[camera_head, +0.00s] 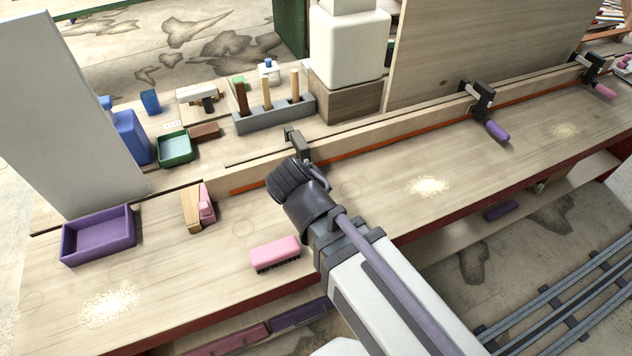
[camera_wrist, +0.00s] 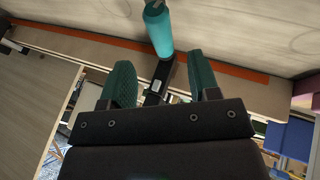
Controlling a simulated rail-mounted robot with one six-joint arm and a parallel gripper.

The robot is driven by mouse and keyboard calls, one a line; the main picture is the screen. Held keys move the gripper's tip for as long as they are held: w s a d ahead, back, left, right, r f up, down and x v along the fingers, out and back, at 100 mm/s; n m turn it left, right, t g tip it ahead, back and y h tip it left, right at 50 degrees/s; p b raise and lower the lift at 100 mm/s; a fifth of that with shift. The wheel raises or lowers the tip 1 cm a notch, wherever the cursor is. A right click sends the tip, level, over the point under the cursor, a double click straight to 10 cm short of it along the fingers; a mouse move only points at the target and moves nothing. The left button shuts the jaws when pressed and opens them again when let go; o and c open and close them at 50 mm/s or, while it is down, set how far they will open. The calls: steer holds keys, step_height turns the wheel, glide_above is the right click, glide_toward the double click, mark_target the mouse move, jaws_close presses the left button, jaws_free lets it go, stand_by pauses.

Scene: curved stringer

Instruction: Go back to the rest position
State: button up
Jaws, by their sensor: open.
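My gripper (camera_head: 290,182) is over the bench, close in front of a dark clamp (camera_head: 296,146) on the long wooden stringer (camera_head: 400,121). In the wrist view, my gripper (camera_wrist: 161,70) has its two teal-padded fingers spread apart. A clamp with a teal handle (camera_wrist: 158,30) shows between and beyond the fingertips, and I see no finger closed on it. In the head view my gripper hides that clamp's handle.
A pink brush (camera_head: 275,252) lies on the bench (camera_head: 160,290) just left of my arm. A purple tray (camera_head: 98,236), a green tray (camera_head: 175,149) and a grey tool holder (camera_head: 275,117) stand left and behind. A tall wooden panel (camera_head: 480,45) rises at the back. Sawdust patches lie on open bench.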

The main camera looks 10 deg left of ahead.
steer(key=shift+p+v, duration=0.35)
steer(key=shift+v, duration=0.8)
steer(key=w+d+f+m+g, duration=0.1)
steer(key=d+m+g, duration=0.2)
steer(key=d, duration=1.2)
steer(key=w+d+f+m+g, duration=0.1)
steer(key=d+m, duration=0.4)
steer(key=d, duration=1)
steer(key=shift+w+f+g+y, duration=0.35)
steer(key=shift+w+g, duration=0.45)
steer(key=shift+g, duration=0.4)
steer(key=shift+a, duration=0.15)
steer(key=shift+c, duration=0.3)
